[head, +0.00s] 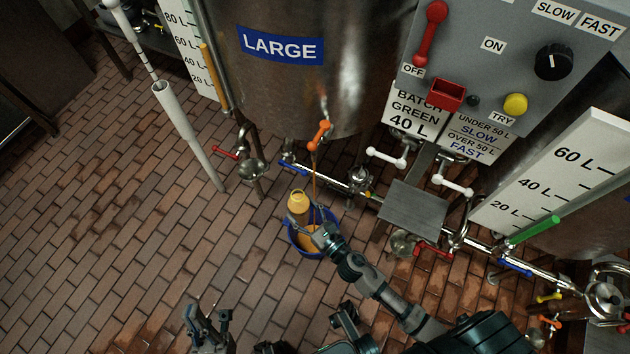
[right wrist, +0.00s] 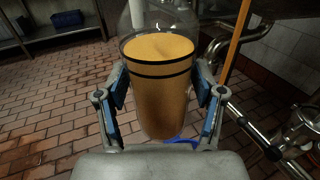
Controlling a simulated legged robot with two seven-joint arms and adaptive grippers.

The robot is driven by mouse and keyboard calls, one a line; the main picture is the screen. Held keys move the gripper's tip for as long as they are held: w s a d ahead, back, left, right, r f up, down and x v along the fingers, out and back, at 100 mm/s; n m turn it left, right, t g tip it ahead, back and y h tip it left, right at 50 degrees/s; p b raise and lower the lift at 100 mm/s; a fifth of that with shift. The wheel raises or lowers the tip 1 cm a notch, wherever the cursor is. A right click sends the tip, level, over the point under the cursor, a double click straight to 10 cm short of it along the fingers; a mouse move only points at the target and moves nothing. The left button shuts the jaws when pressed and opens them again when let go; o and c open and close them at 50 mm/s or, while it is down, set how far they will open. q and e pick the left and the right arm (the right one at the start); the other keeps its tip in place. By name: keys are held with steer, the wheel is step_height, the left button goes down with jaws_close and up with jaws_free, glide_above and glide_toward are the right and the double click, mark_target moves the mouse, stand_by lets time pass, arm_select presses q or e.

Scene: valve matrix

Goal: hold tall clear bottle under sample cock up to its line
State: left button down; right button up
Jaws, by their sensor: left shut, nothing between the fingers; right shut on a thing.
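The tall clear bottle (right wrist: 160,100) is upright in the right wrist view, filled with amber liquid. The liquid's front edge looks level with the upper of two dark bands; its top is cut off by the frame. In the head view the bottle (head: 298,203) is above a blue bucket. My right gripper (head: 318,232) is shut on the bottle, with a finger on each side in the right wrist view (right wrist: 162,105). The orange-handled sample cock (head: 319,133) runs an amber stream (head: 314,185), which falls beside the bottle, to its right. My left gripper (head: 207,318) is shut and empty, low in the view.
The blue bucket (head: 291,238) stands on the brick floor with amber liquid in it. The LARGE tank (head: 350,85) is behind. Pipes with valves (head: 385,156), a grey stand (head: 412,207) and a control box (head: 470,70) are to the right. Floor at left is mostly clear.

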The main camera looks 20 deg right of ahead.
steer(key=s+a, duration=0.1)
steer(key=a, duration=0.1)
steer(key=s+a, duration=0.2)
steer(key=shift+s+a, duration=0.2)
stand_by(0.5)
